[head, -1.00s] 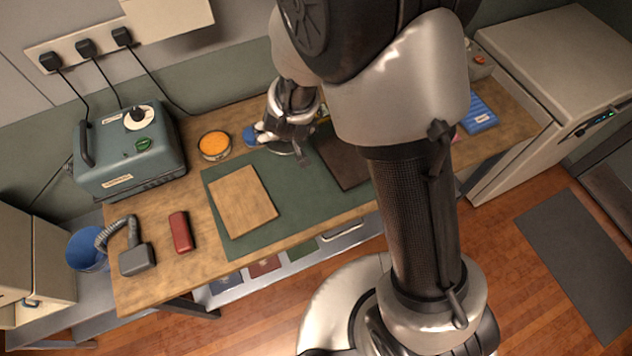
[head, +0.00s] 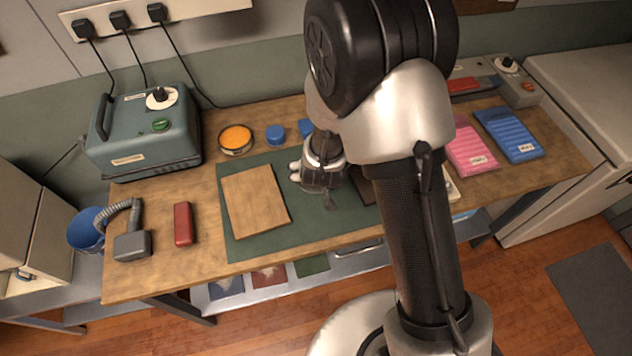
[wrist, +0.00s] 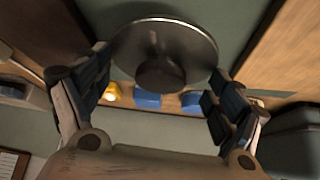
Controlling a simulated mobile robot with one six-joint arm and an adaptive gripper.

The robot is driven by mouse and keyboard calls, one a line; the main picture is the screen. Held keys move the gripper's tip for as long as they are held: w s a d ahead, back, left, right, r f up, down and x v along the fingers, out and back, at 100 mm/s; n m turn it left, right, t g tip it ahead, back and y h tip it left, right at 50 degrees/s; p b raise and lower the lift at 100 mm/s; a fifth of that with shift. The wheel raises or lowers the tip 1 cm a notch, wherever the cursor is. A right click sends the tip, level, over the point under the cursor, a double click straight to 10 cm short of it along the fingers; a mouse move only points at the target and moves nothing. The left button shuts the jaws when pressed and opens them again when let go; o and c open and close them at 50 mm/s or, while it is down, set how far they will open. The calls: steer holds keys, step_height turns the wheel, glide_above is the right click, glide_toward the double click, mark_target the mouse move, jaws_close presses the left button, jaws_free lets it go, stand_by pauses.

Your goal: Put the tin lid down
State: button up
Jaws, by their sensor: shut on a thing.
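The tin lid (wrist: 190,42) is a round grey disc with a dark round knob in the wrist view. My gripper (wrist: 163,80) is shut on it, with one finger at either side. The lid is over the green mat (wrist: 240,15), between the wooden board (wrist: 278,50) and a dark board (wrist: 50,25). I cannot tell how high it is above the mat. In the head view my gripper (head: 325,195) is right of the wooden board (head: 255,200); the lid is not clear there. The dark board (head: 366,190) is partly behind my arm.
An orange-topped tin (head: 235,139) and small blue things (head: 276,133) stand behind the mat (head: 235,243). A teal machine (head: 145,135) and red block (head: 183,224) are at the left. Pink (head: 470,150) and blue (head: 510,135) trays are at the right.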

steer(key=shift+f+b, duration=0.75)
steer(key=shift+f, duration=1.3)
steer(key=shift+f, duration=0.2)
steer(key=o, duration=0.9)
